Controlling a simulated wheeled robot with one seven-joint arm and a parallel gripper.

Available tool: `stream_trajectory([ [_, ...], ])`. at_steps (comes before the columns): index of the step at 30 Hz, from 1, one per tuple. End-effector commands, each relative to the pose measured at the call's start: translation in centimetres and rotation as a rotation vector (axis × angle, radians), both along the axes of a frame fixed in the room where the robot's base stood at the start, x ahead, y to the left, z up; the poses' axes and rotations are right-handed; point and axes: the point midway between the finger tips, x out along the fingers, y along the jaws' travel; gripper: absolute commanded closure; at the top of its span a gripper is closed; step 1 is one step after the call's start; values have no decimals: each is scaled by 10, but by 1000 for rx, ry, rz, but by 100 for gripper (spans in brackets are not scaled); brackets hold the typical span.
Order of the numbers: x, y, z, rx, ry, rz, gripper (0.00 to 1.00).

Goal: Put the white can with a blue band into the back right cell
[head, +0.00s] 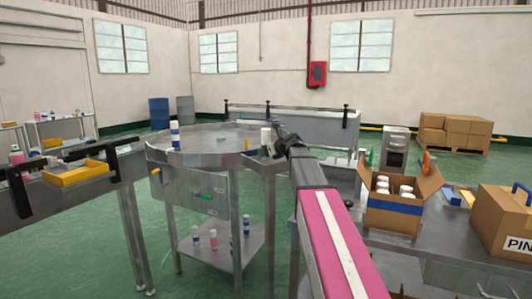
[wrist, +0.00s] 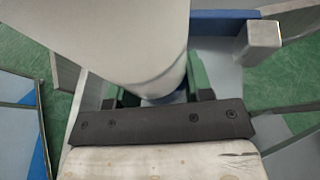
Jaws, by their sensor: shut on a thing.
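My gripper (head: 279,146) is at the right rim of the round steel table in the head view. It is shut on a white can (head: 266,136), upright at that rim. In the wrist view the can (wrist: 125,40) fills the upper left as a plain pale cylinder, its lower end between the green finger pads; a little blue shows there, but I cannot tell if it is a band. Another white can with a blue band (head: 174,137) stands on the round table's left part. An open carton (head: 393,205) at right holds several white cans; its cells are hidden.
The round table (head: 215,133) is mostly clear between the two cans. A closed carton (head: 503,217) stands right of the open one on the steel bench. A yellow tray (head: 75,176) is at far left. Several cans stand on the shelf (head: 222,250) under the table.

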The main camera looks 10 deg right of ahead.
Motion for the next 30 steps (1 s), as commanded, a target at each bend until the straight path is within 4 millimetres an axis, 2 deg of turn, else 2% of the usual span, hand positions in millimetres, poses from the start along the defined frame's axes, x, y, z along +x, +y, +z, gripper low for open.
stream_trajectory([
  [1, 0, 0, -1, 0, 0, 0, 44],
  [3, 0, 0, 0, 0, 0, 0, 28],
  [14, -2, -1, 3, 0, 0, 0, 28],
  [30, -73, -54, 38, 0, -1, -1, 28],
])
